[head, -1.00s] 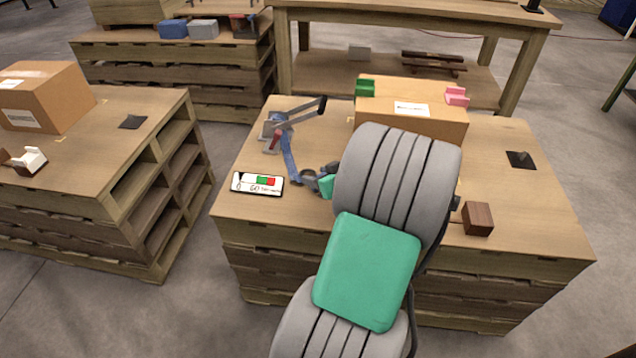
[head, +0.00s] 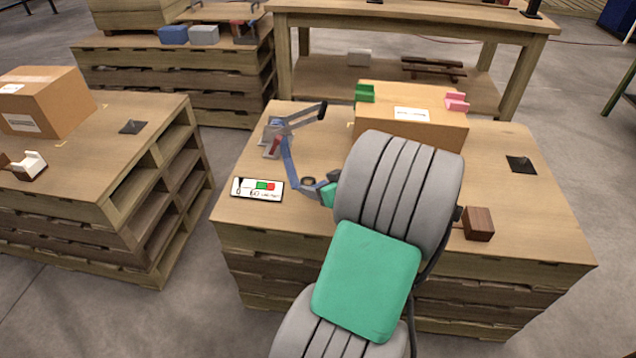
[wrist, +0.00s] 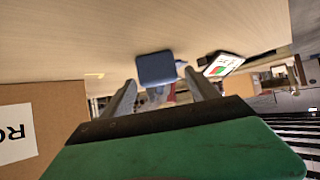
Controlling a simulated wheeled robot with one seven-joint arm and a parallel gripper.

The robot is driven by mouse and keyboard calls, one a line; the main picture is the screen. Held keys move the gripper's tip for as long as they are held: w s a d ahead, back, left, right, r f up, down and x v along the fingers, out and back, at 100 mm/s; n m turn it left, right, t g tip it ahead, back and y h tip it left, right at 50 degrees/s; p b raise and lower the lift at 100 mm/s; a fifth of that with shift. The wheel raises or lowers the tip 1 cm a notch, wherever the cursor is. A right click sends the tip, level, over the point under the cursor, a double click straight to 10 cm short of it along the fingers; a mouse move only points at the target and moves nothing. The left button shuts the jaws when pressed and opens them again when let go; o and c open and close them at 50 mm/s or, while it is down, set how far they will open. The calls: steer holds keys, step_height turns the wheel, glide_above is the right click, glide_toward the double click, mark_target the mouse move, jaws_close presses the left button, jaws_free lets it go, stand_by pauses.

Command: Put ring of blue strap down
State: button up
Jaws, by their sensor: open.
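In the head view my gripper (head: 318,188) is beside the ring and partly hidden by my arm. Whether a finger touches the ring cannot be told.
A blue and grey tool with a red lever (head: 284,140) stands behind the ring. A white card (head: 257,188) lies left. A cardboard box (head: 410,128) with green and pink holders stands behind my arm. A brown block (head: 478,224) is at right. The tabletop (head: 545,215) is clear there.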

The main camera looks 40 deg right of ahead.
steer(key=p+v, duration=0.3)
steer(key=v, duration=0.8)
steer(key=w+a, duration=0.1)
steer(key=a, duration=0.1)
steer(key=w+a+f+g+y, duration=0.1)
steer(key=a, duration=0.2)
steer(key=w+a+n+g+y, duration=0.1)
steer(key=w+a, duration=0.1)
steer(key=shift+a+f, duration=0.2)
steer(key=shift+a, duration=0.05)
steer(key=s+a+r+g, duration=0.1)
steer(key=s+a+g, duration=0.1)
steer(key=a, duration=0.9)
steer(key=s+a+r+g, duration=0.1)
steer(key=a+g, duration=0.4)
steer(key=a, duration=0.7)
steer(key=shift+s+g+h, duration=0.3)
steer(key=shift+s, duration=0.5)
